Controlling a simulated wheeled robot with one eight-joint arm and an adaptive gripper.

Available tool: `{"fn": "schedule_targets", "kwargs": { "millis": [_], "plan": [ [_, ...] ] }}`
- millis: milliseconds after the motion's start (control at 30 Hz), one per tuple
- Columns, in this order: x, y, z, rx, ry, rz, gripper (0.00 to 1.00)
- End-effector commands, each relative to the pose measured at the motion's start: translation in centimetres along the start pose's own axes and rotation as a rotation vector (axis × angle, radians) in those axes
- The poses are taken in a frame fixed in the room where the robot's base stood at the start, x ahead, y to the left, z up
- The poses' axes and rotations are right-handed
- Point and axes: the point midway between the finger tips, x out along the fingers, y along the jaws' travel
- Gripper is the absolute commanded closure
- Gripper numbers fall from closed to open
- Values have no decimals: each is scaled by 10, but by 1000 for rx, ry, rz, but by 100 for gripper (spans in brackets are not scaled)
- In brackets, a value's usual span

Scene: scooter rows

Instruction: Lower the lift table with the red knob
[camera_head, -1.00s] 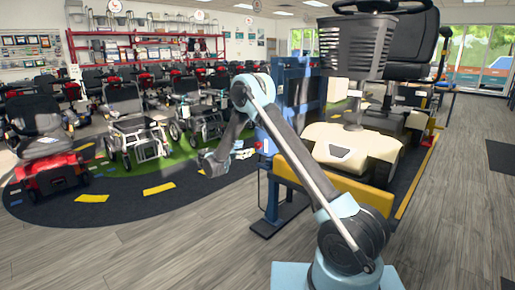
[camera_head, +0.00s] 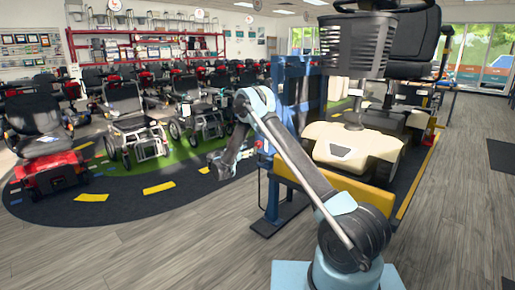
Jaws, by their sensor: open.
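The lift table (camera_head: 360,187) has a yellow front edge and blue side frame, and carries a cream scooter (camera_head: 345,145) with a black basket and seat. Its platform stands above the floor. My gripper (camera_head: 246,154) is small in view, left of the blue post (camera_head: 290,105), at the end of my bent arm. It is open, and I see nothing held in it. A small reddish spot shows near the post beside my gripper; I cannot tell whether it is the red knob. Contact between gripper and lift cannot be made out.
A red scooter (camera_head: 45,150) and grey wheelchairs (camera_head: 133,125) stand at the left on a dark and green mat. A red shelf rack (camera_head: 145,45) is behind them. The wooden floor in front and at the right is clear.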

Motion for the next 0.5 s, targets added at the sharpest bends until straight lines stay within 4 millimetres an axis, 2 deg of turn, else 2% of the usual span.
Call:
{"fn": "schedule_targets", "kwargs": {
  "millis": [33,200,500],
  "plan": [
    [11,-1,0,0,0,-2,41],
    [40,0,0,0,0,-2,41],
    [73,0,0,0,0,0,41]
  ]
}}
